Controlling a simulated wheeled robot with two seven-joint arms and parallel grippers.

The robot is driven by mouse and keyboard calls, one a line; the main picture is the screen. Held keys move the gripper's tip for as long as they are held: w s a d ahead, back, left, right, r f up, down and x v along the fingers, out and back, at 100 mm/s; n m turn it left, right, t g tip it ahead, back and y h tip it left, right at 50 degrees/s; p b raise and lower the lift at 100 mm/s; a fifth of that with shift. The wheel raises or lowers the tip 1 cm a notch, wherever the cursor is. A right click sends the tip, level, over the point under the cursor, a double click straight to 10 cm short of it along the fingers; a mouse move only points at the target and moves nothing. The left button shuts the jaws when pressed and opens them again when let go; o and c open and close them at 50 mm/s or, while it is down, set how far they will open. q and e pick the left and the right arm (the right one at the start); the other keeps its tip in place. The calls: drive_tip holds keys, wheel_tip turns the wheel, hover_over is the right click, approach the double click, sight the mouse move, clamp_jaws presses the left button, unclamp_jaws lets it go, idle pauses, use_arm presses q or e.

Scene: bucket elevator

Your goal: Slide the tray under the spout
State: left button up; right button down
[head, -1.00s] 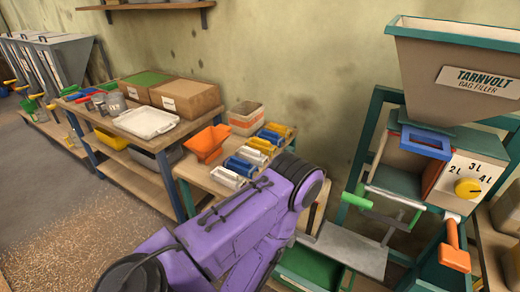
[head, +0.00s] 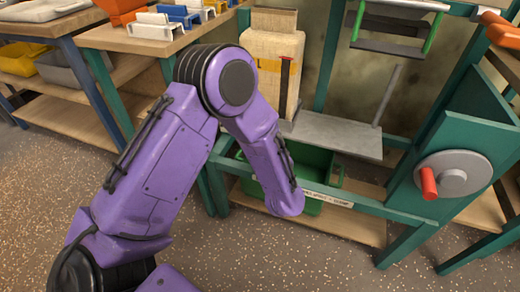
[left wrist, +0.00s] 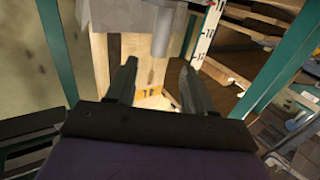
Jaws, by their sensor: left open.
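A green tray (head: 320,192) sits low inside the teal frame, under a grey plate (head: 335,134); my left forearm hides part of it. A tan bag (head: 272,50) with a yellow label stands upright at the left end of the plate. The spout is not clearly seen; a bar with green handles (head: 392,28) hangs at the top. My left gripper (left wrist: 158,78) shows in the left wrist view, open, its fingers pointing toward a pale tan surface with a yellow label. I cannot tell whether they touch it. In the head view this gripper is hidden. My right gripper is out of view.
A grey wheel with a red handle (head: 429,183) is on the teal panel at right. A bench (head: 150,38) with several coloured clips stands at left. A teal rail (head: 330,190) crosses in front of the tray. The speckled floor in front is clear.

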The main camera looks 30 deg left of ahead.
use_arm(q)
drive_tip(key=shift+n+y, duration=0.3)
drive_tip(key=shift+y, duration=0.1)
drive_tip(key=b+x, duration=0.3)
drive_tip(key=x, duration=0.7)
drive_tip(key=shift+w+f, duration=0.1)
drive_tip(key=shift+f, duration=0.1)
drive_tip(key=shift+w+a+r, duration=0.1)
drive_tip(key=shift+w+a, duration=0.1)
drive_tip(key=shift+w, duration=0.1)
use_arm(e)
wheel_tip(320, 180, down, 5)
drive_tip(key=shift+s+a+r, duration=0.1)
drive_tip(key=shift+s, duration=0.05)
use_arm(q)
clamp_jaws()
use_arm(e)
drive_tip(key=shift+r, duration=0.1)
